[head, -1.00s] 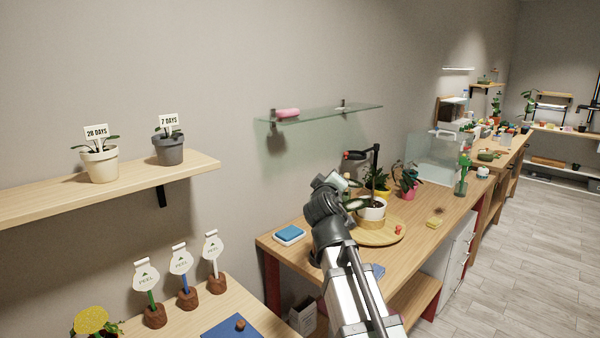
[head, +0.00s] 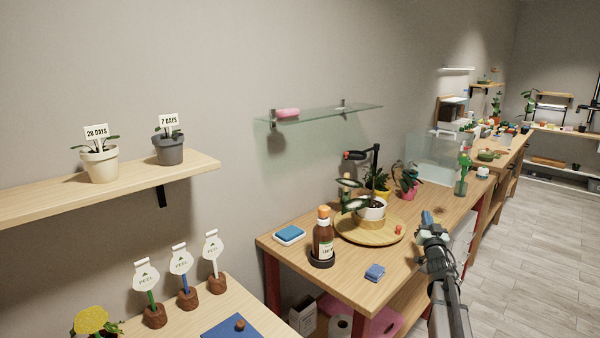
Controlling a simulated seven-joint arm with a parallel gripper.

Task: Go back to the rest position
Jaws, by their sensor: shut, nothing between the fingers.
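My arm hides part of the bench's right front and the drawers.
A blue sponge (head: 375,272) lies near the bench's front edge, and a blue pad in a white tray (head: 289,235) lies at its left. A glass shelf (head: 330,113) and a wooden shelf (head: 190,168) jut from the wall. Open floor (head: 530,250) is to the right.

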